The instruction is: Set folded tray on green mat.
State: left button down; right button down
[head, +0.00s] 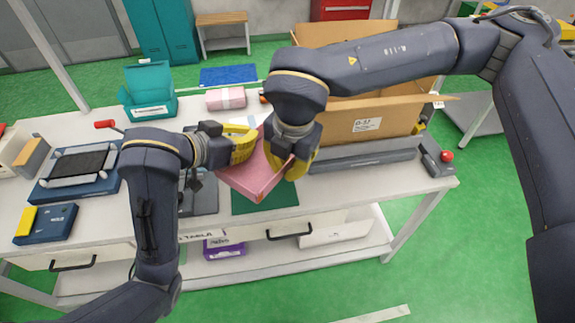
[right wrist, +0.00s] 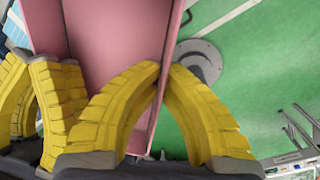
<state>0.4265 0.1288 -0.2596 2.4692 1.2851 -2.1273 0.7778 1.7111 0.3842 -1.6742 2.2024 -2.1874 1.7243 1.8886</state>
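The pink folded tray (head: 252,178) hangs over the dark green mat (head: 278,203), tilted in the head view; whether it touches the mat is hidden. My left gripper (head: 243,150) has its yellow fingers at the tray's left rear rim and appears shut on it. My right gripper (head: 284,162) is at the tray's right side, shut on its wall. In the right wrist view the right fingers (right wrist: 163,72) meet at their tips around the pink wall (right wrist: 112,45). My arms and fingers hide part of the tray's far side.
A large cardboard box (head: 395,115) stands behind right, with a grey strip (head: 365,155) in front of it. A teal bin (head: 149,92), a pink bundle (head: 226,98) and a blue tray (head: 75,172) are on the white table (head: 110,215). The front table edge lies close to the mat.

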pick_arm(q)
jog(key=shift+s+d, duration=0.15)
jog(key=shift+d, duration=0.1)
jog(key=c, duration=1.5)
grip_release()
jog(key=shift+a, duration=0.1)
